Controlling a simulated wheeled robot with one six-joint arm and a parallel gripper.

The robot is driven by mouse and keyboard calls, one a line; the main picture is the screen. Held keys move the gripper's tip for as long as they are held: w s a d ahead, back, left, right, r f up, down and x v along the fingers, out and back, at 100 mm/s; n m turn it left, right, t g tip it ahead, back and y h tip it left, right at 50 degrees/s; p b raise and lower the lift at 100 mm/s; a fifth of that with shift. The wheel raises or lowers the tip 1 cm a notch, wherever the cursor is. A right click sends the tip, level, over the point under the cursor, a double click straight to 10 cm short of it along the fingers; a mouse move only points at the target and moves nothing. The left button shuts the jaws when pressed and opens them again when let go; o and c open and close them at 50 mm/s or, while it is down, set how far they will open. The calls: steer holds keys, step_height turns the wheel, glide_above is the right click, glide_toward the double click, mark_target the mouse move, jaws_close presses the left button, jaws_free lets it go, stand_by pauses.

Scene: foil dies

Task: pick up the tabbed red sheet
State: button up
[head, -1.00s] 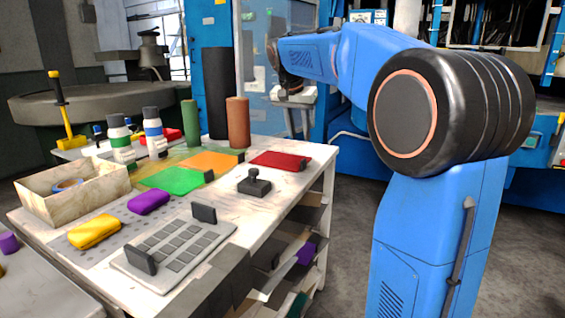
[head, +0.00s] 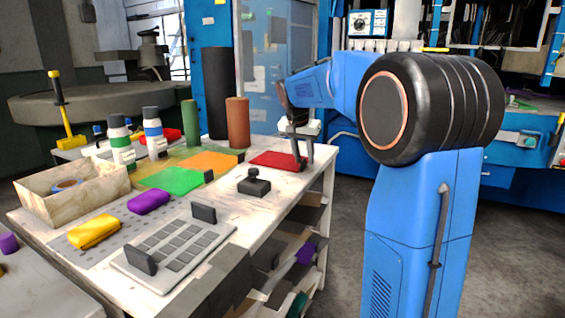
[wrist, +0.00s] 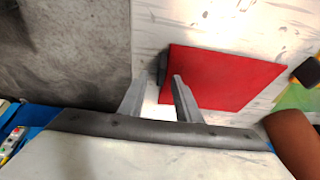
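My gripper (head: 303,158) is over the tab end of the sheet. In the wrist view its two fingers (wrist: 158,80) are apart, with the tab just past the tips, between them and closer to the right finger. Nothing is held. In the head view the fingers hide the tab.
A black knobbed block (head: 254,184) stands in front of the red sheet. The orange sheet (head: 208,162) and green sheet (head: 172,180) lie to its left. A brown roll (head: 237,123) stands behind. The table drops off at right.

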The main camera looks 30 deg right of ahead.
steer(key=shift+f, duration=0.3)
jaws_close()
steer(key=shift+r, duration=0.15)
